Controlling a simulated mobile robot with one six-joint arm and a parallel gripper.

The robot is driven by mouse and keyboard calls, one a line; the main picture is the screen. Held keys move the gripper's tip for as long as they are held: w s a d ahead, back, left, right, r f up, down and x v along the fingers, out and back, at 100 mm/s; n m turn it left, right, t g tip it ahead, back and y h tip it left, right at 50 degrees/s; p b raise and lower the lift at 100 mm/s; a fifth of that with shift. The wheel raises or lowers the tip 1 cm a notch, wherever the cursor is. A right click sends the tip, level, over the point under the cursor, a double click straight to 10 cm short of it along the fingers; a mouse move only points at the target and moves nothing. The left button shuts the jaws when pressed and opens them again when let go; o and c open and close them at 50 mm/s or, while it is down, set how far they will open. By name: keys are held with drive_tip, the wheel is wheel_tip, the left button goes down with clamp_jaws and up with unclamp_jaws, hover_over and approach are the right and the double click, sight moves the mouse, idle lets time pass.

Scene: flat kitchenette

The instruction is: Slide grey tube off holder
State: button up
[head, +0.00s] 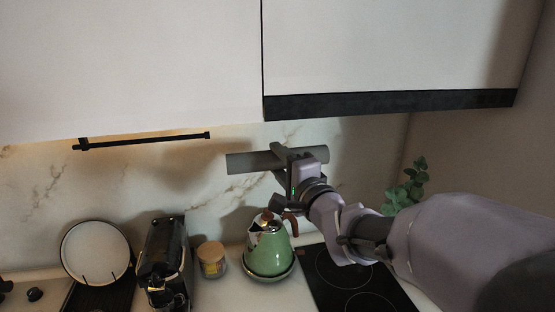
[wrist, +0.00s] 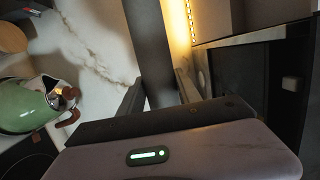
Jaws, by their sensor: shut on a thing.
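The grey tube (head: 248,163) is held roughly level in front of the marble backsplash, below the wall cabinets. It also shows in the wrist view (wrist: 148,45), running from the top edge down between the fingers. My gripper (head: 286,160) is shut on the tube toward its right part; the fingers also show on either side of it in the wrist view (wrist: 160,88). The black bar holder (head: 142,142) is under the left cabinet, bare along its visible length. The tube is to the right of it, with a gap between them.
A green kettle (head: 269,249) stands on the counter below my gripper, beside a black hob (head: 345,280). A jar (head: 212,260), a coffee machine (head: 165,262) and a white plate (head: 95,252) are to the left. The cabinets (head: 390,45) hang close above; a plant (head: 408,185) is at right.

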drive_tip(key=s+d+f+b, duration=0.2)
drive_tip(key=s+b, duration=0.1)
drive_tip(key=s, duration=0.4)
drive_tip(key=shift+f, duration=0.35)
drive_tip(key=shift+f, duration=0.1)
